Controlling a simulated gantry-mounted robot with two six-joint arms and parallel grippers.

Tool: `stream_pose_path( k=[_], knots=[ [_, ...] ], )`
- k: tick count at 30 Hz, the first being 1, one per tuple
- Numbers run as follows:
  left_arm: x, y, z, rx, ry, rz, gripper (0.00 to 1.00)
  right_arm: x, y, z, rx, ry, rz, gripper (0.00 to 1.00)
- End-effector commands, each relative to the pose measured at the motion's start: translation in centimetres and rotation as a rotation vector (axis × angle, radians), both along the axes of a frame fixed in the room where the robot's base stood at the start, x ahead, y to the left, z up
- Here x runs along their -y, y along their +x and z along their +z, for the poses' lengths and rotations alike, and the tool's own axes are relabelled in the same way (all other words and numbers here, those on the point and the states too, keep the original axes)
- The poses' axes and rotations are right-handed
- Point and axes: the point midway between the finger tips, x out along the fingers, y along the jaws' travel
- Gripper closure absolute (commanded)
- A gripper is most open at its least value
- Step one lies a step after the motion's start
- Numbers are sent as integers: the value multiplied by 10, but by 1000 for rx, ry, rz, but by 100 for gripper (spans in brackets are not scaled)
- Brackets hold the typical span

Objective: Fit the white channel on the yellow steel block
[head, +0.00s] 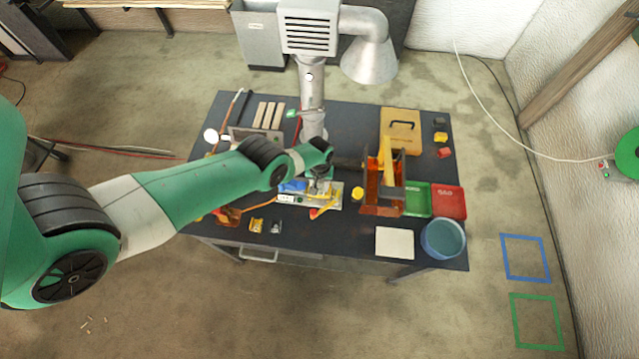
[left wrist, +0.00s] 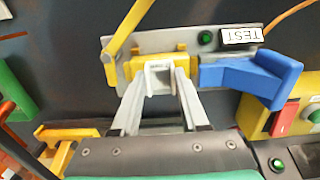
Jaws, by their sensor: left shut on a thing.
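The white channel (left wrist: 159,74) is a small U-shaped piece between the two fingertips of my left gripper (left wrist: 163,82) in the left wrist view. The yellow steel block (left wrist: 134,66) is directly behind it, on a grey plate; the channel overlaps the block's middle. I cannot tell whether the channel is seated on the block or just in front of it. In the head view, my left gripper (head: 321,184) is over the plate (head: 325,206), and my arm hides the channel and most of the block. My right gripper is not in view.
Beside the block are a blue clamp piece (left wrist: 250,76), a yellow lever (left wrist: 126,28) and a TEST label (left wrist: 241,35). An orange-brown frame (head: 383,188), green tray (head: 417,197), red tray (head: 449,201) and blue bucket (head: 443,239) stand to the right on the dark table.

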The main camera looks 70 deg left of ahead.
Motion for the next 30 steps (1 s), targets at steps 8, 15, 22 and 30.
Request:
stream_pose_path(
  k=[8, 15, 22, 30],
  knots=[
    [0, 0, 0, 0, 0, 0, 33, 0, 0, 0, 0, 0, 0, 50],
    [0, 0, 0, 0, 0, 0, 21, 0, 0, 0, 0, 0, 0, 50],
    [0, 0, 7, 0, 0, 0, 21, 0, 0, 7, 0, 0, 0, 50],
    [0, 0, 55, 0, 0, 0, 21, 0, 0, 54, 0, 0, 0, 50]
  ],
)
